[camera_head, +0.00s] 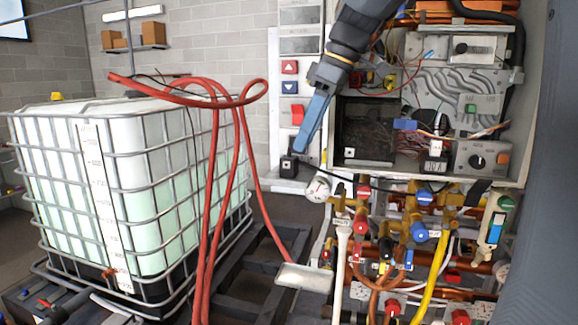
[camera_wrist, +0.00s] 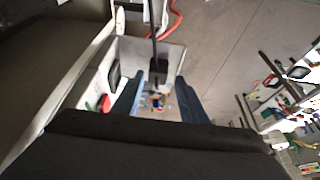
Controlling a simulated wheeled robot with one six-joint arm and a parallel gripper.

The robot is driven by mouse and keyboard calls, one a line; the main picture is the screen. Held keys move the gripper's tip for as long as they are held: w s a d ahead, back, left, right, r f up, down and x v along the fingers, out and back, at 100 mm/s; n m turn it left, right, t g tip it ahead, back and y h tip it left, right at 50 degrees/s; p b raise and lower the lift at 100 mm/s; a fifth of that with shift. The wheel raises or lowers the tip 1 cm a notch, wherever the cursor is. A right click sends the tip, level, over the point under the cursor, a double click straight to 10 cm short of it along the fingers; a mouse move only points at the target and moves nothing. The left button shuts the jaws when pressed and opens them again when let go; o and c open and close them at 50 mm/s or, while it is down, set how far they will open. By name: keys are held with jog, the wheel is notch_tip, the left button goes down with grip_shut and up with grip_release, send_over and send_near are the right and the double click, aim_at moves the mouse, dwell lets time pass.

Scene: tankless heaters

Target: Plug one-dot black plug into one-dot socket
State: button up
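My gripper (camera_head: 301,148) reaches down from the top in the head view, its blue fingers beside the edge of the heater cabinet. In the wrist view the two blue fingers (camera_wrist: 160,80) stand apart, so it is open. A black plug (camera_wrist: 158,73) with a black cable lies between the fingertips there, with a gap visible on its sides. A small black block with a light mark (camera_head: 288,166) sits on the white ledge just below the fingertips in the head view. I cannot tell whether it is the plug or a socket. Dot marks are too small to read.
The open heater cabinet (camera_head: 521,172) stands right, with valves and pipes below it. Red hoses (camera_head: 213,150) hang before a caged tank (camera_head: 130,190) on the left.

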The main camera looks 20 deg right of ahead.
aim_at(293, 157)
jog(key=shift+w+a+f, duration=0.15)
jog(key=shift+a+f, duration=0.1)
jog(key=shift+f, duration=0.4)
jog(key=shift+w+p+x, duration=0.15)
jog(key=shift+p+x, duration=0.55)
jog(key=shift+x, duration=0.6)
jog(key=shift+w+p+x, duration=0.15)
jog(key=shift+p+x, duration=0.55)
jog(key=shift+x, duration=0.6)
jog(key=shift+a+r, duration=0.1)
jog(key=shift+a, duration=0.1)
jog(key=c, duration=0.8)
jog(key=shift+o, duration=0.2)
jog(key=shift+r, duration=0.1)
